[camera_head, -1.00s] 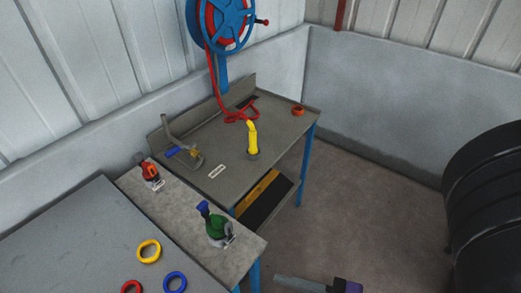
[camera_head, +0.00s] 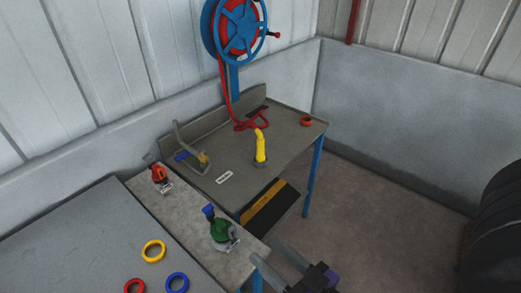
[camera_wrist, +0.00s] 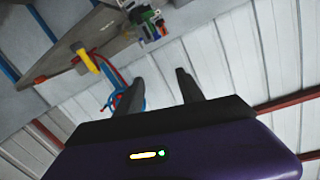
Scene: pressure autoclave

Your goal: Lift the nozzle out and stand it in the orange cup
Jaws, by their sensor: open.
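The yellow nozzle (camera_head: 260,146) stands nearly upright in a small dark holder near the front edge of the grey metal bench (camera_head: 222,147). What looks like the orange cup, a small orange ring-shaped thing (camera_head: 306,121), sits at the bench's far right corner. My gripper (camera_head: 271,251) is at the bottom of the head view, open and empty, in front of the bench and well apart from the nozzle. In the wrist view the open fingers (camera_wrist: 160,76) show with nothing between them, and the nozzle (camera_wrist: 88,61) is to their upper left.
A hose reel (camera_head: 234,30) with a red hose stands behind the bench. A clamp-like tool (camera_head: 190,158) lies at its left. A dark drum (camera_head: 495,225) is at right.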

